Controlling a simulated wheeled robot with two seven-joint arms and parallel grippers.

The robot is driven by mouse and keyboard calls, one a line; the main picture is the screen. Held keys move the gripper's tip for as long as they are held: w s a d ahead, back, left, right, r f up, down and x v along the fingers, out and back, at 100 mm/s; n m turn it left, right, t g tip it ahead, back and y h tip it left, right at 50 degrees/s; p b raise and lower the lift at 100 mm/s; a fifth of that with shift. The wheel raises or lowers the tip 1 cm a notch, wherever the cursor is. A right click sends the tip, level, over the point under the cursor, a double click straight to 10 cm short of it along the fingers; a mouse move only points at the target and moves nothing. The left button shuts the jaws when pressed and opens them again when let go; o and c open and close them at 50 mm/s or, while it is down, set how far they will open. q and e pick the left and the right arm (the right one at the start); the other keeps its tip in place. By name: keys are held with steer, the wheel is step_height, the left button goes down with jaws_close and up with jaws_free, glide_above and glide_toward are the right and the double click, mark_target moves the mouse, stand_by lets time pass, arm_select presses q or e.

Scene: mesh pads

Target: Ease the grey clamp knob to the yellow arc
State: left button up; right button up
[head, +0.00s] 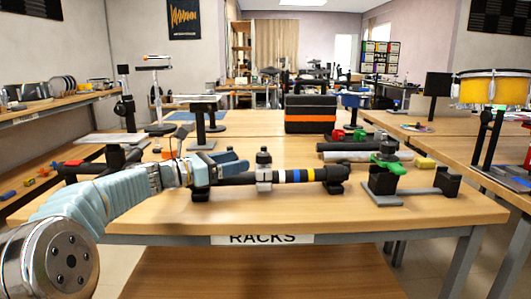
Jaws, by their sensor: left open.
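A grey clamp with a dark knob on top (264,168) sits around a black horizontal rod (330,174) near the front of the table. Just right of the clamp, the rod carries coloured bands, among them white, blue and a yellow band (297,175). The yellow band is a short gap to the right of the clamp. My left gripper (226,164) reaches in from the left, close to the clamp's left side, and is open. It appears apart from the knob. The rod's left part is partly hidden behind it. My right gripper is not in view.
Black supports (337,182) hold the rod above the table (300,215). To the right stand a grey plate with black blocks (384,188) and a green clamp (388,163). A black and orange case (310,115) stands behind. The front table strip is clear.

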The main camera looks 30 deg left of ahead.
mark_target(263, 154)
arm_select(q)
steer(key=p+x, duration=0.1)
steer(key=x, duration=0.8)
steer(key=shift+w, duration=0.1)
